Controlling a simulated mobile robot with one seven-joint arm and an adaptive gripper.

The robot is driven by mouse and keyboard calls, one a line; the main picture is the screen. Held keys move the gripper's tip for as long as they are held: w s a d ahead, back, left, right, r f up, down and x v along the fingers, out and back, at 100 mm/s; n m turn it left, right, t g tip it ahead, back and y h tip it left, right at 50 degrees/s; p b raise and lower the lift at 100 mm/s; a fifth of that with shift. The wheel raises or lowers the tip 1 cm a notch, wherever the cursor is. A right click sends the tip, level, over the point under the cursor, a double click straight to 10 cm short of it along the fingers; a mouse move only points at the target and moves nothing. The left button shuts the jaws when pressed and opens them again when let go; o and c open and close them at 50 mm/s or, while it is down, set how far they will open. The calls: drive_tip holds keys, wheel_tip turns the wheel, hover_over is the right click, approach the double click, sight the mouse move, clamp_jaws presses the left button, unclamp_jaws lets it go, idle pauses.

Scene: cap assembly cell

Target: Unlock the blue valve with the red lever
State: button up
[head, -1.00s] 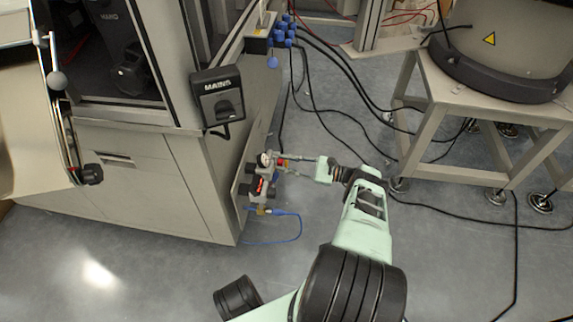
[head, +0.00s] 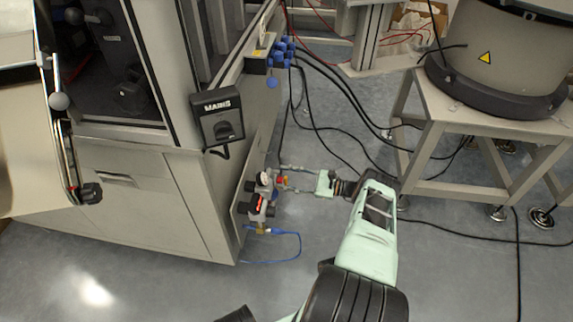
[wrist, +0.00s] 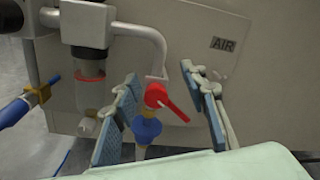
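The blue valve (wrist: 147,128) shows in the wrist view below its red lever (wrist: 165,99). The lever slants down to the right from its round red hub. My gripper (wrist: 160,86) is open, with one blue-padded finger left of the valve and the other right of the lever. The lever lies between the fingers, with visible gaps on both sides. In the head view my gripper (head: 281,177) reaches from the right to the air fittings on the cabinet side. The red lever (head: 283,180) is tiny there, between the fingers.
A grey pipe (wrist: 150,35) bends down above the lever, and a filter bowl (wrist: 90,85) hangs to the left. The panel (wrist: 225,50) marked AIR stands close behind. A blue hose (head: 285,234) hangs below. A grey stand (head: 440,150) is at the right.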

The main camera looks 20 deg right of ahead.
wheel_tip(320, 180, up, 8)
drive_tip(key=shift+f, duration=0.25)
idle(0.4)
